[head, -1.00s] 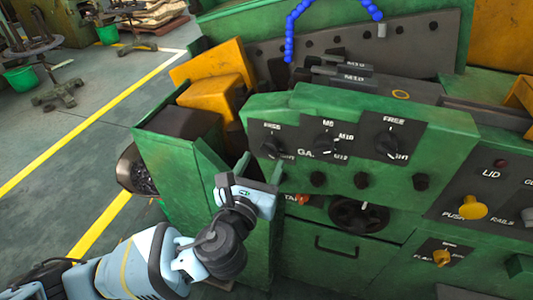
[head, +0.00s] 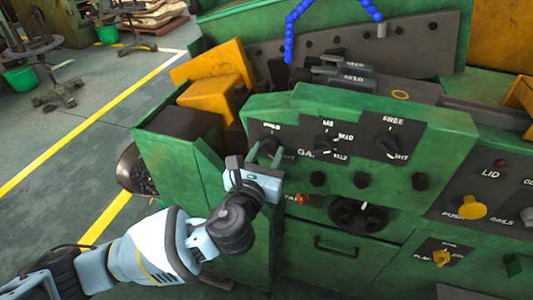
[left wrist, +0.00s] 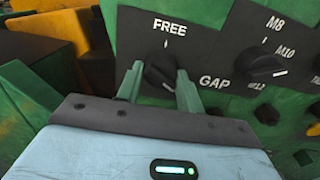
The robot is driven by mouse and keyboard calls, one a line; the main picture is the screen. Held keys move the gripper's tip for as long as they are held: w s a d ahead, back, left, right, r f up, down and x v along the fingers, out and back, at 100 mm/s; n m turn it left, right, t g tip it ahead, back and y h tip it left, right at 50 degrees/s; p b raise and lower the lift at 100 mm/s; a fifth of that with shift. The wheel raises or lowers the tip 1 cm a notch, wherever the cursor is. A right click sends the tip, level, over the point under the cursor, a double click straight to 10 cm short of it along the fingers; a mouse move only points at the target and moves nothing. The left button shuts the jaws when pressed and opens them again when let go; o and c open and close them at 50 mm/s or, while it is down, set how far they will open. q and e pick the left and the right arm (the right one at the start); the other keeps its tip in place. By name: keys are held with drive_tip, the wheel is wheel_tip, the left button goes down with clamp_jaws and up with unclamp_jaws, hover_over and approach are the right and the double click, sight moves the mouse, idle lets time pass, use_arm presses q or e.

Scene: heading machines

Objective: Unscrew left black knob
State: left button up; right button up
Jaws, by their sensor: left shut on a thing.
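The left black knob (left wrist: 160,75) sits on a dark plate marked FREE on the green machine panel (head: 290,110). In the head view this knob is mostly hidden by my left gripper (head: 266,152). In the left wrist view the two greenish fingers of my left gripper (left wrist: 160,73) stand on either side of the knob and are shut on it. A middle black knob (head: 325,144) and a right black knob (head: 388,145) sit on the same panel to the right. My right gripper is not in view.
Several small black knobs (head: 361,180) and a black handwheel (head: 357,216) lie lower on the machine. A yellow block (head: 214,98) stands behind the panel's left end. Open floor (head: 60,150) lies at the left.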

use_arm(q)
drive_tip(key=shift+n, duration=0.3)
drive_tip(key=n, duration=0.4)
drive_tip(key=shift+n, duration=0.3)
drive_tip(key=n, duration=1.6)
drive_tip(key=shift+r+n, duration=0.1)
drive_tip(key=shift+n, duration=0.3)
drive_tip(key=o, duration=1)
drive_tip(key=shift+s, duration=0.1)
